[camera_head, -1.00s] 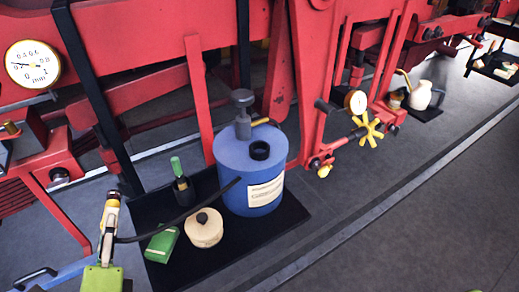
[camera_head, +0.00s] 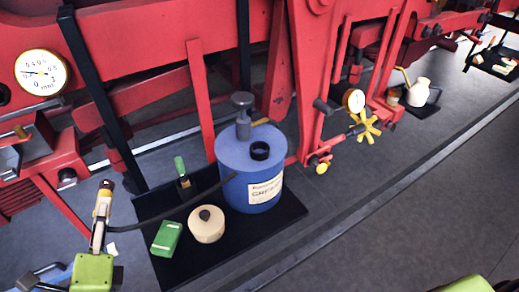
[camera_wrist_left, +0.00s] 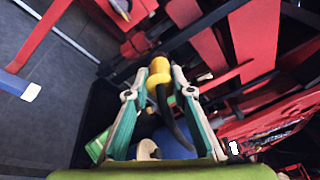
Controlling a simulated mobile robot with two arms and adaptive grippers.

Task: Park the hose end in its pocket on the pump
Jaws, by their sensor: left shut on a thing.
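The pump is a blue drum (camera_head: 235,190) with a black plunger handle and a white label. A short black ring-shaped pocket (camera_head: 260,151) stands on its lid, its opening up and empty. My left gripper (camera_head: 103,205) is left of the pump, shut on the hose end (camera_head: 106,187). The black hose (camera_head: 190,204) runs from it to the drum's side. In the left wrist view the yellow hose end (camera_wrist_left: 157,72) sits between the two fingertips, apart from the pocket. My right gripper's fingers do not show; only a green part of mine is at the lower right edge.
Red machine frames and a dial gauge (camera_head: 41,72) stand behind. The grey floor at the right is open.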

